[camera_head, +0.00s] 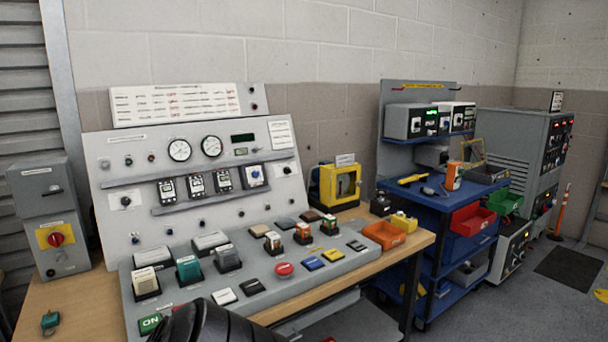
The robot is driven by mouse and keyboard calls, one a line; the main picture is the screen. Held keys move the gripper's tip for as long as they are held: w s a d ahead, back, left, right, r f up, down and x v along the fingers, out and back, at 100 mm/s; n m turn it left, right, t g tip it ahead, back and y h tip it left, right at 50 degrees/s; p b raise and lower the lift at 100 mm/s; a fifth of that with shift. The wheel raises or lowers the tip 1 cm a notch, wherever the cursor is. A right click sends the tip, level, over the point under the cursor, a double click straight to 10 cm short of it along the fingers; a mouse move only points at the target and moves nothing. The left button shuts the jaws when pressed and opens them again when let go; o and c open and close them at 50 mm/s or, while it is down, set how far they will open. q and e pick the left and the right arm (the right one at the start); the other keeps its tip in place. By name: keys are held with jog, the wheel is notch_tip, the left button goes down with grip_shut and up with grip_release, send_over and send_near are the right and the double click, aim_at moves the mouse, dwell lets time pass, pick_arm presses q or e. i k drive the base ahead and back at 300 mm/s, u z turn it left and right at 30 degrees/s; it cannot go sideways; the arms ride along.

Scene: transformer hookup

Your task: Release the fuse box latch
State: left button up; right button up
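No label is readable enough to tell which box is the fuse box. A grey wall-side box (50,215) stands at the left end of the bench, with a red rotary knob on a yellow plate and a small dark handle or catch near its top. A yellow box with a clear window (338,186) stands at the right of the console; no latch is distinct on it. A dark ribbed part of my own arm shows at the bottom edge, left of centre. Neither gripper's fingers are in view.
The sloped control console (190,215) with gauges, switches and buttons fills the middle of the wooden bench (88,305). A small green item (49,320) lies at front left. An orange bin (384,235) sits at the right end, and a blue cart (440,205) stands beyond.

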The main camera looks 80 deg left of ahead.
aim_at(54, 191)
jog(key=i, duration=0.3)
jog(key=u, duration=3.15)
